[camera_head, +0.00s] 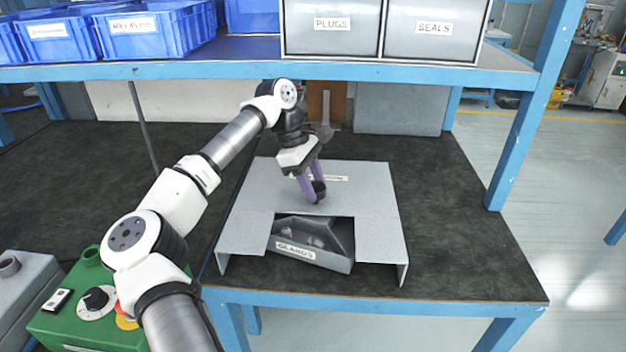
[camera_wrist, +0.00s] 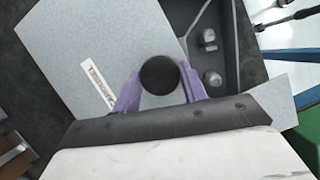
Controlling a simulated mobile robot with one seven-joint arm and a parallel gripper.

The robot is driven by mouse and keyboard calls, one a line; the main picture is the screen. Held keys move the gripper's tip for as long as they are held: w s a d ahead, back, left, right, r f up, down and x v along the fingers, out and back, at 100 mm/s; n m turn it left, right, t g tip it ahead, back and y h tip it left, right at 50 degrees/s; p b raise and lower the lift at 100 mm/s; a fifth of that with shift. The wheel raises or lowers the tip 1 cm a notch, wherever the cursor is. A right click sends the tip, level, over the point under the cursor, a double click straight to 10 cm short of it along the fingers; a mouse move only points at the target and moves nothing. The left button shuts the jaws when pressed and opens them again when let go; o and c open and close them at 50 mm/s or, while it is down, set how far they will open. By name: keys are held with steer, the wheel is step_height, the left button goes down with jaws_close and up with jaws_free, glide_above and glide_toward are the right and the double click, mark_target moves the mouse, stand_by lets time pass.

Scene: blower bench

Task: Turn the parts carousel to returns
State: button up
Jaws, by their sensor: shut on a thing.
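The parts carousel stands on the dark bench mat under a grey sheet-metal cover (camera_head: 372,190). A dark round knob (camera_head: 319,188) rises from the cover's top; it also shows in the wrist view (camera_wrist: 160,75). My gripper (camera_head: 313,192) has its purple fingers on either side of the knob, shut on it. In the front cutout a grey bin (camera_head: 318,262) labelled GLANDS shows, turned at an angle, with metal parts inside. In the wrist view metal fittings (camera_wrist: 210,60) lie in a bin. A label on the cover (camera_wrist: 98,84) is too small to read. No returns label is visible.
A blue-framed shelf (camera_head: 400,73) above holds grey bins labelled PLUGS (camera_head: 332,40) and SEALS (camera_head: 433,45), and blue crates (camera_head: 145,35). A green control box (camera_head: 85,310) stands at the lower left. The mat right of the cover is clear.

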steer(key=shift+w+r+m+g+y+p, duration=0.1)
steer(key=shift+m+g+y+p, duration=0.45)
steer(key=shift+m, duration=0.85)
steer(key=shift+m+p, duration=0.4)
steer(key=shift+m, duration=0.1)
steer(key=o, duration=1.4)
step_height(320, 180, up, 20)
steer(key=shift+f+p, duration=0.1)
steer(key=shift+p, duration=1.15)
steer(key=shift+c, duration=0.3)
